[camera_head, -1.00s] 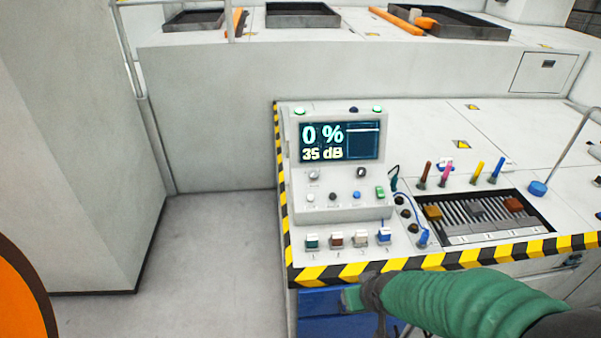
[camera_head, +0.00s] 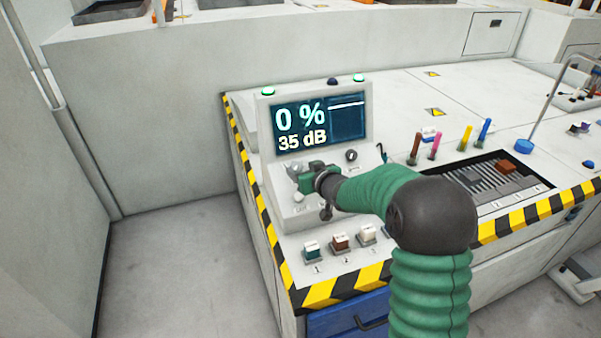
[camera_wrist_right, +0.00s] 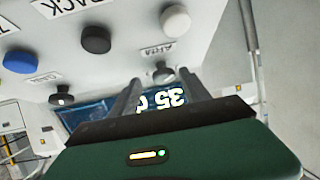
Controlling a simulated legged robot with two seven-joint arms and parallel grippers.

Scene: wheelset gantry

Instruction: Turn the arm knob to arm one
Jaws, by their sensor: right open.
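The arm knob (camera_wrist_right: 163,73) is small and grey, with an upside-down "ARM" label beside it in the right wrist view. It is on the sloped face of the white console (camera_head: 283,207), below the screen. My right gripper (camera_wrist_right: 160,88) is open, its two dark fingers pointing at the knob, which shows between them. I cannot tell whether they touch it. In the head view my right gripper (camera_head: 305,178) is at the left of the panel and partly covers the knob. My left gripper is not in view.
The screen (camera_head: 318,122) reads 0 % and 35 dB. A second knob (camera_head: 351,155) is to the right. White, black and blue buttons (camera_wrist_right: 95,39) are near the fingers. Numbered switches (camera_head: 340,242) line the front of the bench, which has a striped edge.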

